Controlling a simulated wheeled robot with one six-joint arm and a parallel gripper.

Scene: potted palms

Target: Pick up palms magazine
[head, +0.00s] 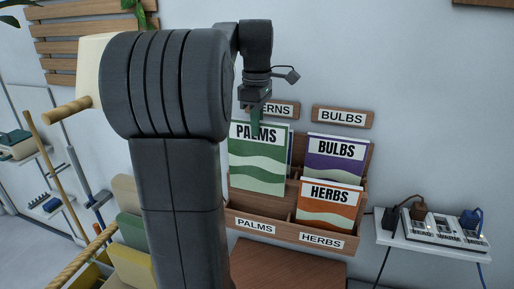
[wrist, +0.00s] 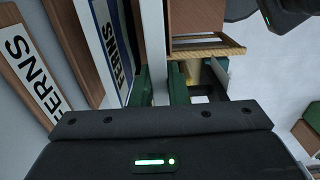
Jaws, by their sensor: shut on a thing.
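The palms magazine (head: 257,165), white and green with a wavy pattern, is upright in front of the left side of the wooden rack (head: 283,228). Its top stands well above the herbs magazine, and its lower edge shows above the pocket labelled PALMS (head: 255,225). My gripper (head: 256,124) is shut on its top edge. In the wrist view, my gripper (wrist: 159,88) has its green fingers on both sides of the magazine's pale edge (wrist: 154,40).
The bulbs magazine (head: 335,160) and herbs magazine (head: 328,205) stand in the rack's right side. A blue-edged ferns magazine (wrist: 117,40) is close beside the held one. A white shelf with a power strip (head: 435,230) is at right; a wooden surface (head: 285,268) is below.

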